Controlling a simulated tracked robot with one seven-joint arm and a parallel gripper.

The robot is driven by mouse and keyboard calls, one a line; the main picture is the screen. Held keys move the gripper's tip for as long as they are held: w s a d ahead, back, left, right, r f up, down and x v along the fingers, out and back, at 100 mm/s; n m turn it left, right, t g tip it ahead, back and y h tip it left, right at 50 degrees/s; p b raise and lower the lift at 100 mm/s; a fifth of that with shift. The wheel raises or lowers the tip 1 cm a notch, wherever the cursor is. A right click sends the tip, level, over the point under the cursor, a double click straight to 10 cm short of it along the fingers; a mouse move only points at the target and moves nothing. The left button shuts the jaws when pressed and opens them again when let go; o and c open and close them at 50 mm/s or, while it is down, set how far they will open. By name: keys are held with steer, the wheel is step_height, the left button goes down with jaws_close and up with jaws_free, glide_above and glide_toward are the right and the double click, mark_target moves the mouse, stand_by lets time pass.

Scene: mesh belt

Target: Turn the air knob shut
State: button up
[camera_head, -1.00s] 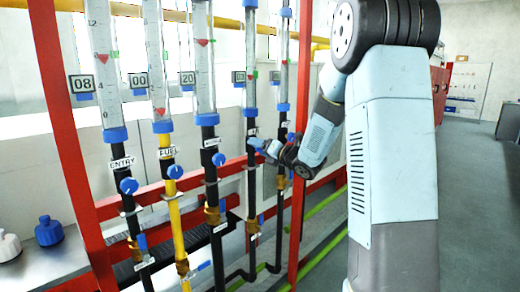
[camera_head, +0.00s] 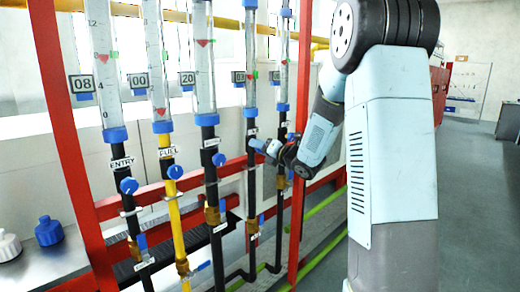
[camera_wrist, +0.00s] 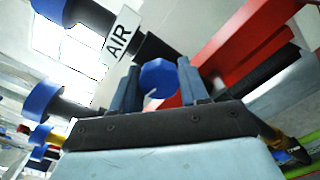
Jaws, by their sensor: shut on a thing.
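The air knob (camera_wrist: 158,80) is a round blue knob with a white pointer mark, in the middle of the wrist view. It sits on a black pipe just below the white AIR label (camera_wrist: 121,37). My gripper (camera_wrist: 159,70) has one dark finger on each side of the knob and is shut on it. In the head view my gripper (camera_head: 268,148) reaches from the right to the fourth pipe from the left. There the knob is small and hard to tell from the fingers. The exact angle of its pointer is unclear.
Pipes with other blue knobs stand to the left: the ENTRY knob (camera_head: 128,186), the FUEL knob (camera_head: 175,172) and a third (camera_head: 218,159). Blue and white bottles sit on the left bench.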

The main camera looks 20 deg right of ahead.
steer(key=shift+f+m, duration=0.1)
steer(key=shift+m, duration=0.2)
steer(key=m, duration=1.2)
steer(key=shift+s+m, duration=0.1)
steer(key=shift+m, duration=1.6)
steer(key=o, duration=1)
